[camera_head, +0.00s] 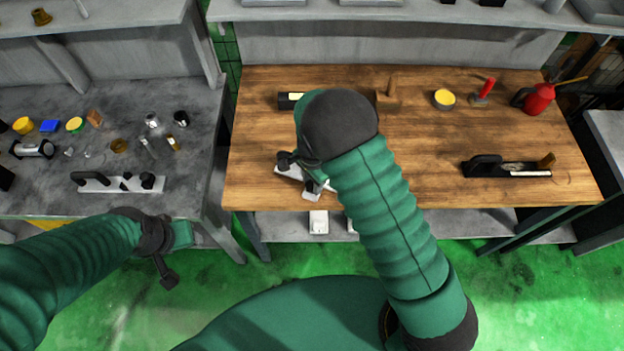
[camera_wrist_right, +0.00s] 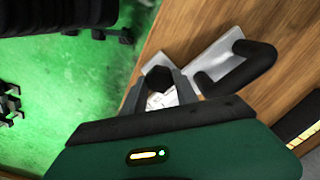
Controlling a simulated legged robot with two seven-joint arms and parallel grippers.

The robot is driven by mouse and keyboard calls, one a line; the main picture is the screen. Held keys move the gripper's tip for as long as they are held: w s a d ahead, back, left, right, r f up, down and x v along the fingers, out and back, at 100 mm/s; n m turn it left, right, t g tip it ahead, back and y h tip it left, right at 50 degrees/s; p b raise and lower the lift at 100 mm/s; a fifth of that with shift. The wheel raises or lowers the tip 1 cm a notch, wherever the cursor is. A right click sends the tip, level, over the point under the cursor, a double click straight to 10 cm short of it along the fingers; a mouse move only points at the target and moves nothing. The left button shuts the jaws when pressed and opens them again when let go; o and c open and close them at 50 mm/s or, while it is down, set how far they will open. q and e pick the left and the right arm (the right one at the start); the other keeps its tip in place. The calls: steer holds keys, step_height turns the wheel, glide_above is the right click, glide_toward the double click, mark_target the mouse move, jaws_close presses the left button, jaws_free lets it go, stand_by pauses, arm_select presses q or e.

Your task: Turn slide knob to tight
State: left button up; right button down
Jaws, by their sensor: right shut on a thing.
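The slide is a pale metal plate (camera_head: 289,171) with a black curved handle (camera_wrist_right: 238,66), lying near the front edge of the wooden table. A black knob (camera_wrist_right: 157,79) stands on it at the left end in the wrist view. My right gripper (camera_wrist_right: 170,92) is shut on the knob. In the head view my right gripper (camera_head: 318,186) is over the plate, and my arm hides part of it and the knob. My left gripper (camera_head: 167,272) hangs over the green floor, away from the tables; its jaws are too unclear to read.
The wooden table (camera_head: 440,130) also holds a black hand plane (camera_head: 507,168), a red oil can (camera_head: 538,98) and a yellow-topped tin (camera_head: 444,99). A grey table (camera_head: 190,195) at left holds a similar plate (camera_head: 120,183) and several small parts.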

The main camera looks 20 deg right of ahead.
mark_target(312, 184)
steer(key=shift+m, duration=0.3)
steer(key=c, duration=0.9)
jaws_free()
steer(key=shift+c, duration=0.2)
step_height(312, 184, up, 17)
steer(key=b, duration=0.1)
steer(key=shift+f, duration=0.1)
steer(key=s+d+f+n+t+b, duration=0.1)
steer(key=s+d+f+n, duration=0.1)
steer(key=s+n, duration=0.5)
steer(key=s+d+f+n+t, duration=0.1)
steer(key=s+d+n, duration=0.2)
steer(key=s+n, duration=0.4)
steer(key=shift+d+f+t+b, duration=0.3)
steer(key=shift+d+f+b, duration=0.05)
steer(key=shift+f+b, duration=0.05)
